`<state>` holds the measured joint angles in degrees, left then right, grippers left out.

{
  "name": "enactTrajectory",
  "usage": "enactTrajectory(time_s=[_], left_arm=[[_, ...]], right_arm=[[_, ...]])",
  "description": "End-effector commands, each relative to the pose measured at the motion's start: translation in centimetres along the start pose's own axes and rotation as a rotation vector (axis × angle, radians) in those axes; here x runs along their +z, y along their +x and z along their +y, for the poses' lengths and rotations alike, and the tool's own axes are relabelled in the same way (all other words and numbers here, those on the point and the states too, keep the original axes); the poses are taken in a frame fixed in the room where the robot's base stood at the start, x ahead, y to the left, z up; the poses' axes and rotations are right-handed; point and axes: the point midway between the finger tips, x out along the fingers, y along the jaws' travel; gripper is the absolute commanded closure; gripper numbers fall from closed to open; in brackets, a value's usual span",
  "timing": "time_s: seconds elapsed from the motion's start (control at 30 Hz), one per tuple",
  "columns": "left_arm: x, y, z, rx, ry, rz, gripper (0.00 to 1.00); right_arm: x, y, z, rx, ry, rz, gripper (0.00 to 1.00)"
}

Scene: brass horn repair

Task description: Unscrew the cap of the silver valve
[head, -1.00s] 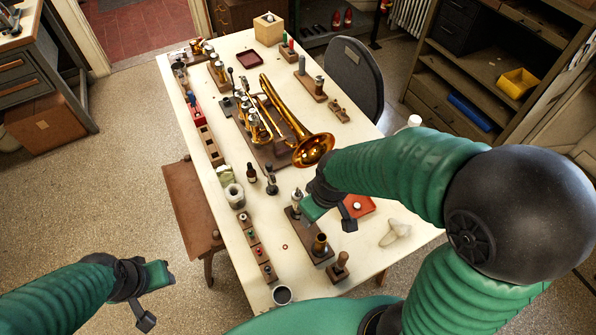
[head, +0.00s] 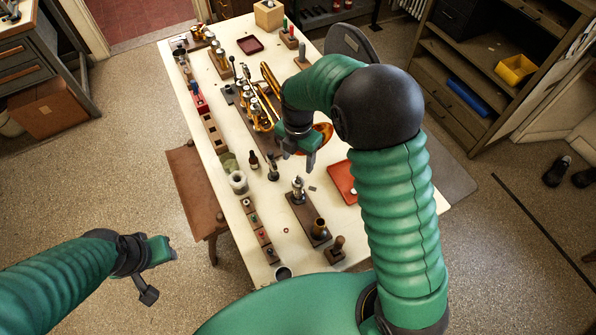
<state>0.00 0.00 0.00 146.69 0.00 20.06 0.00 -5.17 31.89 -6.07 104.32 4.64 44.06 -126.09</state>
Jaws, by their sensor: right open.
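The silver valve (head: 298,186) stands upright on the far end of a dark wooden block (head: 301,211) near the table's middle. It is small, and I cannot make out whether its cap is on it. My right gripper (head: 297,156) is open and empty, above the table and beyond the valve as seen from here, apart from it. It covers part of the brass horn (head: 265,113) and its bell. My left gripper (head: 161,271) is open and empty, over the floor left of the table.
A brass cup (head: 319,229) stands on the block's near end. A red tray (head: 342,182) lies right of the valve, partly behind my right arm. Small bottles (head: 254,160) and a pale jar (head: 238,182) stand to the left. A strip of white tabletop (head: 279,211) is clear.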

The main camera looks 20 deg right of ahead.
Motion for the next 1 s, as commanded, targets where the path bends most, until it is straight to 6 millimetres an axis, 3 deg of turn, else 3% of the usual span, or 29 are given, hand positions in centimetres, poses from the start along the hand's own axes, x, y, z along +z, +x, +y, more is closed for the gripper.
enactTrajectory(time_s=[0.3,0.5,0.87,1.0], left_arm=[[-0.2,-0.8,0.0,0.0,0.0,0.0,0.64],[-0.3,-1.1,0.0,0.0,0.0,0.0,0.64],[-0.3,-1.1,0.0,0.0,0.0,0.0,0.64],[-0.3,-1.1,0.0,0.0,0.0,0.0,0.64]], right_arm=[[0.0,7.6,-0.1,-0.003,0.001,0.001,0.41],[0.0,10.7,-0.1,-0.001,0.002,0.0,0.41],[0.0,11.5,0.0,0.002,0.001,-0.002,0.42],[0.0,11.5,0.0,0.001,0.001,-0.002,0.6]])
